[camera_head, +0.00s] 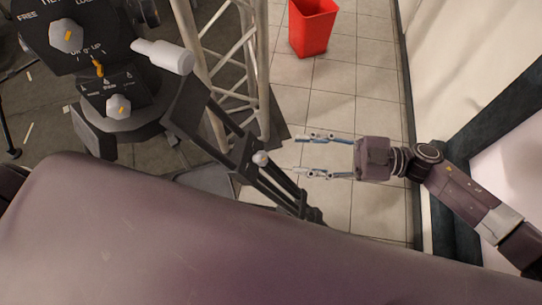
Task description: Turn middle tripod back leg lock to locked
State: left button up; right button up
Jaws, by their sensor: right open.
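The tripod's black leg (211,124) runs from the tripod head down to the right. A small pale lock knob (260,157) sits partway down this leg. My right gripper (298,156) comes in from the right, open and empty, with its two fingers pointing left toward the lock knob. In the picture a small gap shows between the fingertips and the knob; I cannot tell the depth. Whether the knob is at locked cannot be read. The lower end of the leg is hidden behind my own body. My left gripper is not in view.
The tripod head (112,120) carries dark panels with pale dials (67,36) and a white handle (162,55). A pale metal truss (232,60) stands behind the leg. A red bin (313,27) stands on the tiled floor. Tiles between bin and gripper are clear.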

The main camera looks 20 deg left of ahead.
aim_at(265, 158)
jog(key=shift+n+g, duration=0.3)
jog(key=shift+g, duration=0.1)
jog(key=x, duration=0.3)
jog(key=s+x, duration=0.1)
jog(key=x, duration=0.2)
jog(key=shift+s+r, duration=0.15)
jog(key=shift+s, duration=0.05)
jog(key=shift+x, duration=0.8)
jog(key=shift+c, duration=0.7)
jog(key=shift+p, duration=0.35)
grip_shut()
